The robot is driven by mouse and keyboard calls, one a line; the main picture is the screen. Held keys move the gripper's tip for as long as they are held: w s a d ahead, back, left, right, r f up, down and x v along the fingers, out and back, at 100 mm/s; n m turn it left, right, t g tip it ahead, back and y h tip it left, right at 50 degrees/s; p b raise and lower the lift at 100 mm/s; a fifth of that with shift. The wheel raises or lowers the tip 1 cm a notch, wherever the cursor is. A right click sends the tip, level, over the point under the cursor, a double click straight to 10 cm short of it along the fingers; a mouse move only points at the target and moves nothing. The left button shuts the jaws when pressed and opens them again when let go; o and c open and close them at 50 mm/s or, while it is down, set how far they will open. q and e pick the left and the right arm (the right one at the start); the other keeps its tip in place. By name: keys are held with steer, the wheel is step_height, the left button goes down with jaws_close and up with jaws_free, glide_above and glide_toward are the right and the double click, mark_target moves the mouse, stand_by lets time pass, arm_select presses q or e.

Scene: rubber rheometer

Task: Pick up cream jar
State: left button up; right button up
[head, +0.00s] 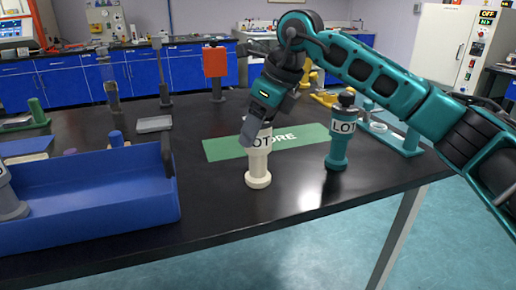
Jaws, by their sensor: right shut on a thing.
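The jar's base looks to be on or very close to the table top; I cannot tell which. My left gripper is not in view.
A teal jar (337,148) with a dark lid stands right of the cream jar. A green mat (225,147) with white lettering lies behind it. A blue open bin (100,222) fills the front left. A red panel on a stand (215,65) is at the back.

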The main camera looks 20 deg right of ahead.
steer(key=c, duration=0.6)
steer(key=shift+c, duration=0.4)
steer(key=shift+r, duration=0.1)
